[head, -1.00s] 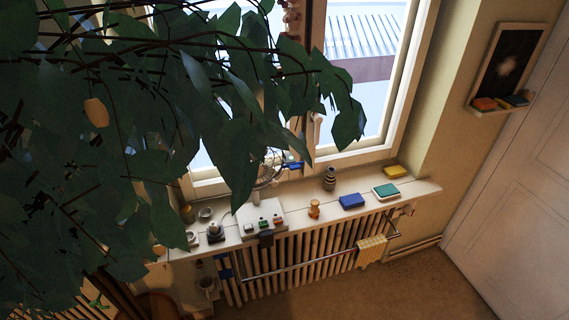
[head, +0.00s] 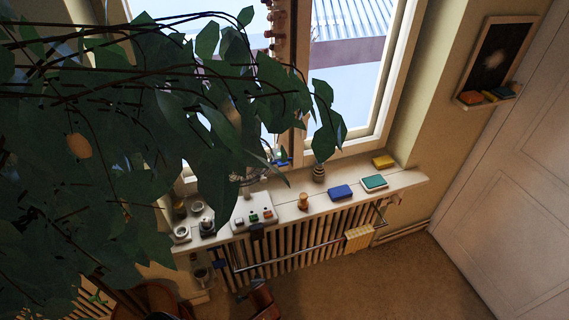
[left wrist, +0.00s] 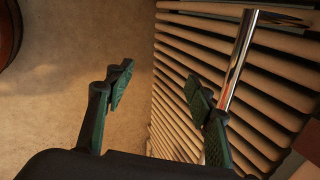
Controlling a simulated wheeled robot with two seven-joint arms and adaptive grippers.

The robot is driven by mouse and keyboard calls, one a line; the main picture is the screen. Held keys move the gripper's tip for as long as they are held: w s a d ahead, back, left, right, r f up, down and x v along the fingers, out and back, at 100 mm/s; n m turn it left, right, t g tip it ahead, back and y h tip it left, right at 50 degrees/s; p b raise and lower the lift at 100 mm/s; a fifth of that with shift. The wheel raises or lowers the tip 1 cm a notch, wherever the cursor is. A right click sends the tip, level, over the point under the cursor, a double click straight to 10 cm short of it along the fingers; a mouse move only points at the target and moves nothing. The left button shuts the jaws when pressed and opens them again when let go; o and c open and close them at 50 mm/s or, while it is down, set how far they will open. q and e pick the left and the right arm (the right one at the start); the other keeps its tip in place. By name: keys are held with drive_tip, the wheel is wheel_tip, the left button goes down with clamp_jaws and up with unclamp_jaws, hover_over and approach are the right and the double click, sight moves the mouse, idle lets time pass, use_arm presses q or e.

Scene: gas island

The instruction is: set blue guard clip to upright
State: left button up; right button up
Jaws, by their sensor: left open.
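A small blue piece (head: 283,162) shows by the partly leaf-hidden fan (head: 252,176) at the back of the sill; it is too small to tell its tilt. I cannot tell for certain which is the guard clip. My left gripper (left wrist: 157,82) is open and empty in the left wrist view, its dark green fingers apart beside the radiator slats. Its right finger is close to the chrome rail (left wrist: 237,62); contact is unclear. My right gripper is not in view.
Leafy branches (head: 150,130) cover much of the left. The sill holds a switch panel (head: 252,217), a wooden figure (head: 303,201), a blue box (head: 340,192) and a green box (head: 374,182). A yellow cloth (head: 358,237) hangs on the rail. Floor (head: 370,285) at right is clear.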

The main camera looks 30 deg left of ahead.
use_arm(q)
drive_tip(key=w+a+r+m+t+y+p, duration=0.25)
drive_tip(key=w+r+m+y, duration=0.4)
drive_tip(key=w+r, duration=1.2)
drive_tip(key=m+t+y+p, duration=0.1)
drive_tip(key=m+t+y, duration=0.3)
drive_tip(key=m, duration=0.5)
approach(284, 165)
drive_tip(key=a+t, duration=0.1)
drive_tip(key=shift+h, duration=0.25)
drive_tip(key=p+x, duration=0.1)
drive_tip(key=x, duration=0.5)
drive_tip(key=shift+w+a, duration=0.15)
drive_tip(key=shift+a, duration=0.15)
drive_tip(key=shift+w+a, duration=0.4)
drive_tip(key=shift+a, duration=0.05)
use_arm(e)
drive_tip(key=shift+w+d+r, duration=0.1)
drive_tip(key=shift+w+r, duration=0.05)
drive_tip(key=shift+r, duration=0.7)
drive_tip(key=shift+w+r, duration=0.2)
drive_tip(key=shift+r, duration=0.7)
drive_tip(key=shift+w+d+r, duration=0.1)
drive_tip(key=shift+w+r, duration=0.05)
drive_tip(key=shift+r, duration=0.7)
use_arm(q)
drive_tip(key=shift+c, duration=0.5)
use_arm(e)
drive_tip(key=shift+a, duration=0.15)
